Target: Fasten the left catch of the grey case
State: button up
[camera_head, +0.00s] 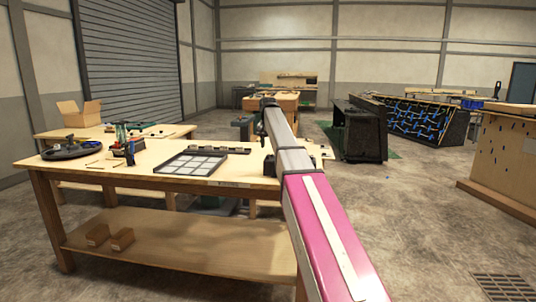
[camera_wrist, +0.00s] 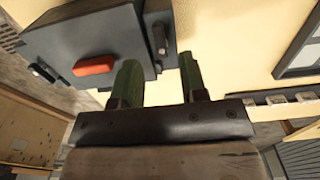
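A dark grey case (camera_wrist: 85,35) with an orange-red button or latch (camera_wrist: 95,65) on its face fills the upper left of the wrist view. A small dark fitting with a bolt-like post (camera_wrist: 159,38) sits at its right side; I cannot tell whether this is the left catch or whether it is fastened. My gripper (camera_wrist: 159,60) has two green fingers spread apart with nothing between them, just beside the case's right end. In the head view a small dark block (camera_head: 269,166) beside my arm may be the case. My fingers cannot be made out there.
The wooden workbench (camera_head: 150,172) carries a grid-like tray (camera_head: 190,163), a dark strip (camera_head: 218,149), a round dark dish (camera_head: 70,150) and small tools. The tray's edge also shows in the wrist view (camera_wrist: 300,50). Small boxes lie on the lower shelf. Open floor lies to the right.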

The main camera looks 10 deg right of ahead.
aim_at(268, 155)
jog(key=shift+f, duration=2.25)
grip_shut()
